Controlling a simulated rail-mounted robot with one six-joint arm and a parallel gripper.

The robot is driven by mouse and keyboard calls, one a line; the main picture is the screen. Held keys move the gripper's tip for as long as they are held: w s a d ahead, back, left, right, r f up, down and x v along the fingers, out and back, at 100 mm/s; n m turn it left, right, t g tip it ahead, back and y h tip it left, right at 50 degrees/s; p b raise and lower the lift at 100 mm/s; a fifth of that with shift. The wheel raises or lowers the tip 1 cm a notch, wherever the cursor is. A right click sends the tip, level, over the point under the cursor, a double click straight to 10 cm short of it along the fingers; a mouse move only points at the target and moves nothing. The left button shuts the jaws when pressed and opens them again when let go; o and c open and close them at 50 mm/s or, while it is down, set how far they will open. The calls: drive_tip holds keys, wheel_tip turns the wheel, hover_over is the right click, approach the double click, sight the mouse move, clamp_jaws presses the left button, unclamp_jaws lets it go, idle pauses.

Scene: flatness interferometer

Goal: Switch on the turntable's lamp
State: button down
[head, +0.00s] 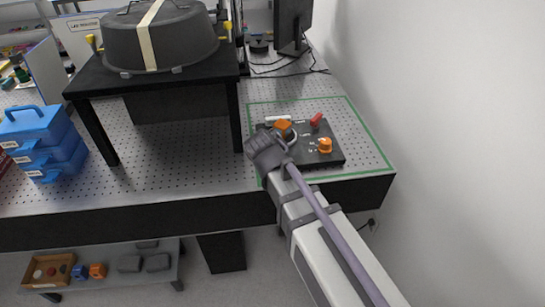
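A dark control plate (335,157) lies on the perforated bench top, inside a green outlined area at the right. It carries an orange knob (325,145) at the right, a red lever-like part (316,119) at the back, and another orange part (283,127) at the left, beside my gripper. My gripper (281,139) is over the plate's left part and hides some of it. I cannot tell whether it touches anything, and its fingers are too small to read. No turntable or lamp is clearly identifiable; a dark round covered unit (185,40) stands on a black raised stand (225,87).
A monitor (291,22) and cables stand behind the plate. A white wall (440,120) rises close on the right. Blue stacked boxes (45,140) sit at the left. Bare bench (185,160) lies left of my gripper. A low shelf (110,278) holds small parts.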

drive_tip(key=shift+f+b, duration=0.35)
drive_tip(key=shift+b, duration=0.05)
drive_tip(key=shift+r, duration=0.1)
drive_tip(key=shift+r+p, duration=0.75)
drive_tip(key=shift+p, duration=0.15)
wheel_tip(320, 180, up, 6)
drive_tip(key=p, duration=0.6)
